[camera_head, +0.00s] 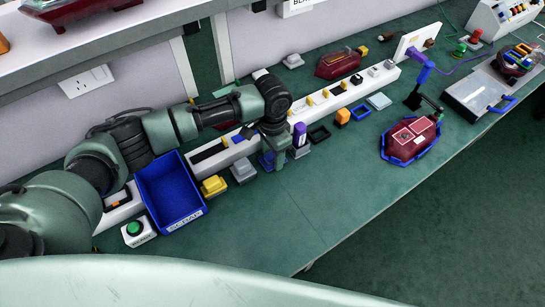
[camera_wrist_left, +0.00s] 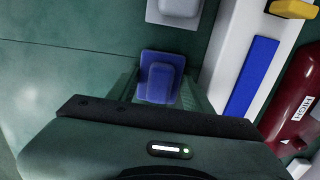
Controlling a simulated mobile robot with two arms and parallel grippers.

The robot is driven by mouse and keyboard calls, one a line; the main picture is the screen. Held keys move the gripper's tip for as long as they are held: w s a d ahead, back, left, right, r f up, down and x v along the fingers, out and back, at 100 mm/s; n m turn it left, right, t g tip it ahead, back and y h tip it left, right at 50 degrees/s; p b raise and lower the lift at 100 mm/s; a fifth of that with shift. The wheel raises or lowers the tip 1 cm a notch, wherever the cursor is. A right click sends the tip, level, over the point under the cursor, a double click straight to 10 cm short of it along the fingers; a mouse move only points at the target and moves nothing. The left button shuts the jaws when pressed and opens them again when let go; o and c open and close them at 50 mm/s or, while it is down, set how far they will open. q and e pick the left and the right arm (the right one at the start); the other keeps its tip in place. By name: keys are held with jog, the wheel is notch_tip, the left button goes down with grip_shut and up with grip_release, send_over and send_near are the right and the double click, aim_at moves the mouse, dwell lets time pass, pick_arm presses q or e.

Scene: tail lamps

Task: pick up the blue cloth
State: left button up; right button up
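The blue item (camera_head: 267,161), which I take to be the blue cloth, stands on the green bench and is partly hidden behind my left gripper (camera_head: 276,150). In the left wrist view the blue cloth (camera_wrist_left: 160,78) is a raised blue block on a wider blue base. My left gripper (camera_wrist_left: 163,92) points down over it, its green fingers apart, one on each side of the blue. I cannot tell whether either finger touches it. My right gripper is in neither view.
A blue bin (camera_head: 168,188), a yellow item (camera_head: 213,186) and a grey item (camera_head: 243,172) stand to the left. A purple item (camera_head: 300,135) stands close on the right. A long white rail (camera_head: 335,100) runs behind. The bench front is clear.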

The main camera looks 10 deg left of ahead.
pick_arm(q)
notch_tip(320, 180, up, 20)
jog(key=shift+b, duration=0.3)
dwell(0.5)
